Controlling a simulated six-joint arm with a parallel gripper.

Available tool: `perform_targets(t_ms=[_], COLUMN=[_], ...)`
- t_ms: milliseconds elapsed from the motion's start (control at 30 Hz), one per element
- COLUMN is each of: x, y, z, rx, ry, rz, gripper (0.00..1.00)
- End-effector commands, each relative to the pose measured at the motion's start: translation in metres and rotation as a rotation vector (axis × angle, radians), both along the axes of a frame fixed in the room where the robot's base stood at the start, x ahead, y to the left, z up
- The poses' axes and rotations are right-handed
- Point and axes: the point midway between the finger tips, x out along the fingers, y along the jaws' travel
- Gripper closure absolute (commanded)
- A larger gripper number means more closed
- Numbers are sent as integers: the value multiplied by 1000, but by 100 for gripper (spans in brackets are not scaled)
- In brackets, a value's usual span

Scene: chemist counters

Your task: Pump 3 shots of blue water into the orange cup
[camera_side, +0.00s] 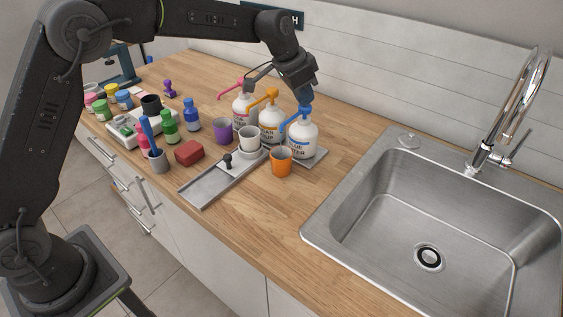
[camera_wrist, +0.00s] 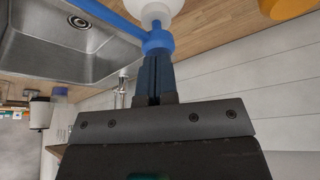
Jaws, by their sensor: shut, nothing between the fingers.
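The orange cup (camera_side: 281,162) stands upright on the counter in front of the blue water bottle (camera_side: 302,138), a white bottle with a blue pump (camera_side: 296,118). The blue pump's spout points towards the cup. My gripper (camera_side: 306,104) is shut and empty, with its fingertips at the top of the blue pump. In the wrist view the shut fingers (camera_wrist: 155,65) reach the blue pump head (camera_wrist: 158,41), which sits over the white bottle top (camera_wrist: 154,8). I cannot tell whether the pump is pressed down. The inside of the cup is too small to read.
Bottles with an orange pump (camera_side: 262,98) and a pink pump (camera_side: 231,88) stand to the left. The sink (camera_side: 400,215) is at the right.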

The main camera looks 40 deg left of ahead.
Motion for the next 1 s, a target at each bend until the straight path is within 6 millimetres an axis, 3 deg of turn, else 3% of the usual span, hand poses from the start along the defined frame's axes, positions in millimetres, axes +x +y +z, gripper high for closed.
perform_targets(t_ms=[467, 1000], x=[0, 0], y=[0, 0], z=[-10, 19], rx=[2, 2], ry=[7, 6], rz=[-1, 0], gripper=[100, 100])
